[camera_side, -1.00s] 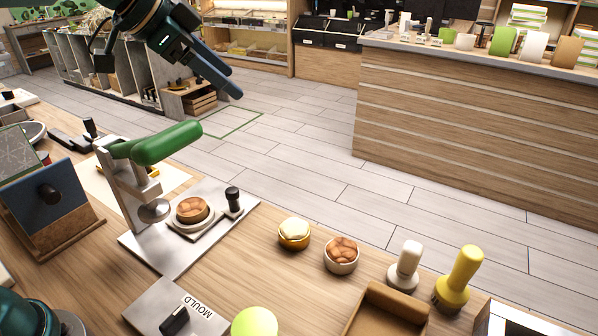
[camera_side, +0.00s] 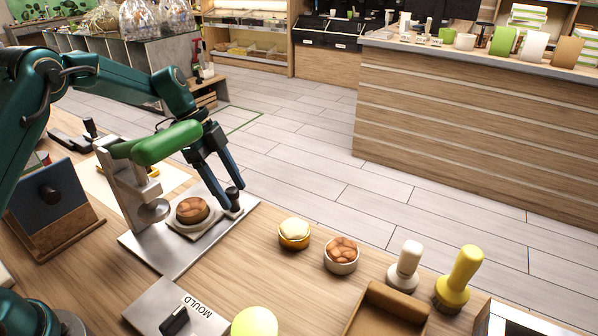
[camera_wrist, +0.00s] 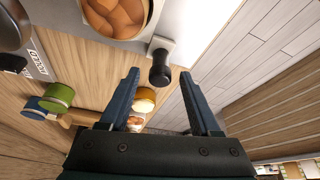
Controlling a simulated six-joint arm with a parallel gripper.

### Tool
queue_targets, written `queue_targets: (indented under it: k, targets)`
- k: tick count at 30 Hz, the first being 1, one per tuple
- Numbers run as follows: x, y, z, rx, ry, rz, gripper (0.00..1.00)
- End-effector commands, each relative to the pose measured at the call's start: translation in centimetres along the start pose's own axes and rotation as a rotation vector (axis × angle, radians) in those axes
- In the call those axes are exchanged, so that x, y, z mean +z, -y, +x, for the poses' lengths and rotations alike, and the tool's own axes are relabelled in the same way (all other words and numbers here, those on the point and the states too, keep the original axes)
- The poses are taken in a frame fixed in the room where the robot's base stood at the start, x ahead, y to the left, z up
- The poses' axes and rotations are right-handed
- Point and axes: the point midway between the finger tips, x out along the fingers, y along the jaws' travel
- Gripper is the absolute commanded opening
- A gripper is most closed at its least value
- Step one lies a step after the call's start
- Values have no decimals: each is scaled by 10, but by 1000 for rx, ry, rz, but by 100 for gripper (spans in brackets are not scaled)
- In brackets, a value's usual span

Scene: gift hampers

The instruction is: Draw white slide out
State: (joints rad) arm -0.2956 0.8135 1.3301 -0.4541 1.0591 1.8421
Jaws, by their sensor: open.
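The white slide (camera_side: 186,234) sits on the metal base plate of the press, with a round brown filled mould (camera_side: 192,209) on it. Its black knob (camera_side: 233,196) stands upright at its right end. My gripper (camera_side: 229,199) is open and points down at the knob, one finger on each side. In the wrist view, the knob (camera_wrist: 160,70) shows between the open fingertips (camera_wrist: 160,75), with the slide's white end (camera_wrist: 163,44) beside it. I cannot tell whether either finger touches the knob.
The press's green lever (camera_side: 166,143) hangs close to my gripper's left side. Bare wood lies between the base plate and the bowls.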

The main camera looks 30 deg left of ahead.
Motion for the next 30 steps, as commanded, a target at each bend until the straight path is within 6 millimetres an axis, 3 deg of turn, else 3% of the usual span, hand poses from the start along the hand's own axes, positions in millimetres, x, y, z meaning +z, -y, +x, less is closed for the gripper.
queue_targets:
  k: [4,12,17,30]
  targets:
    - [0,-1,11,1,0,0,64]
    - [0,0,12,-1,0,0,64]
    - [0,0,12,-1,0,-1,3]
    - [0,0,12,-1,1,-1,0]
